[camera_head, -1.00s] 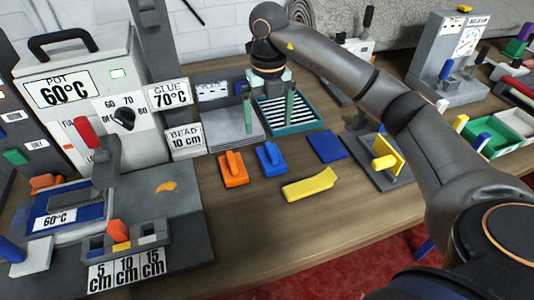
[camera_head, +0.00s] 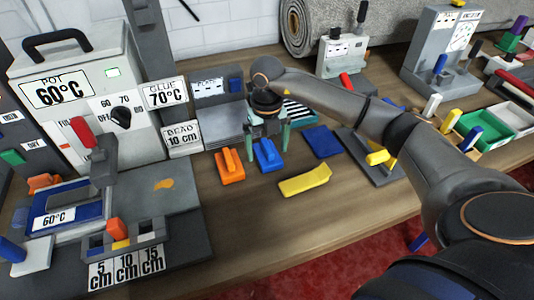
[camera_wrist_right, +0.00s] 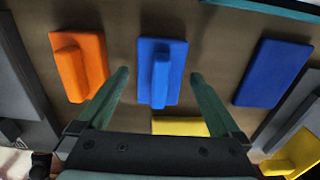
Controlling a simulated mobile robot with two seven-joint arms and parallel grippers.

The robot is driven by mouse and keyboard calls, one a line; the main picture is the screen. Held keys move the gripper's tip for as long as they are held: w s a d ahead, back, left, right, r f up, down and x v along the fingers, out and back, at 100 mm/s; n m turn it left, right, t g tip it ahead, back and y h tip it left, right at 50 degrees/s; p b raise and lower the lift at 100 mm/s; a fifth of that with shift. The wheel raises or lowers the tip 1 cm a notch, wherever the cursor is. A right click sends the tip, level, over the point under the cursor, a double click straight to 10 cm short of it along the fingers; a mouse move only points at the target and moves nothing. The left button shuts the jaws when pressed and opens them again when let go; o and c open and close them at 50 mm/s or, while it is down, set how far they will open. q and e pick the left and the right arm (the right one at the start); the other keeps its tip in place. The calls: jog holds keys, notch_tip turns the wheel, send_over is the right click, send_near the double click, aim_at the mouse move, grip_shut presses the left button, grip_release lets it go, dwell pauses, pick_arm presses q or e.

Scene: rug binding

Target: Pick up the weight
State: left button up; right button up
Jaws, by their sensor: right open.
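Two small handled blocks that look like weights lie on the wooden table. One is a blue handled block (camera_head: 268,158), the other an orange handled block (camera_head: 230,168) just left of it. My right gripper (camera_head: 268,148) is over the blue block, pointing down, with its green fingers apart. In the right wrist view the blue block (camera_wrist_right: 153,92) lies between the open fingers (camera_wrist_right: 158,76), its upright handle running between them. The orange block (camera_wrist_right: 79,66) is outside the left finger. I cannot tell how high the fingertips are above the table. My left gripper is not shown.
A flat blue pad (camera_head: 323,142) and a yellow piece (camera_head: 305,180) lie to the right. A grey stand with a yellow part (camera_head: 377,157) is farther right. The glue pot machine (camera_head: 75,95) stands at left. The front table strip is clear.

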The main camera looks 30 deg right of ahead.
grip_shut()
dwell(0.7)
jog(key=shift+w+r, duration=0.1)
jog(key=shift+r, duration=0.1)
